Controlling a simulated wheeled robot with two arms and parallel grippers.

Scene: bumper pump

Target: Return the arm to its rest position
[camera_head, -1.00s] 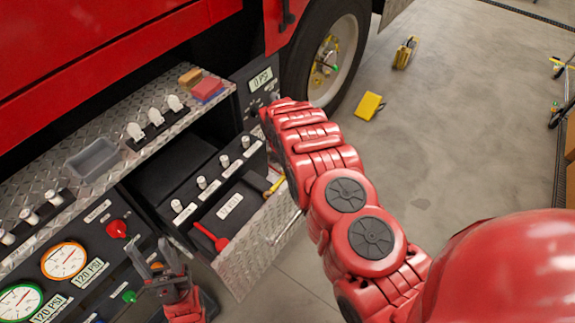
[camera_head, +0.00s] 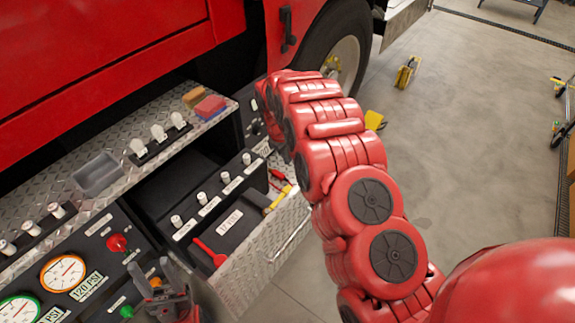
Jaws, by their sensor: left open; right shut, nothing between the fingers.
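My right arm (camera_head: 345,165) is a chain of red links with dark round caps. It reaches from the lower right up towards the truck wheel. Its gripper is hidden behind the arm's far end, near the small display panel. My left gripper (camera_head: 158,283) is at the bottom, left of centre, in front of the gauge panel.
An open drawer (camera_head: 262,248) holds a red tool (camera_head: 209,252) and other small tools. Above it, a diamond-plate shelf (camera_head: 60,214) bears a grey tray (camera_head: 97,174), a red-blue block (camera_head: 210,107) and a tan block (camera_head: 193,96). Yellow chocks (camera_head: 405,73) lie on the open floor right of the wheel.

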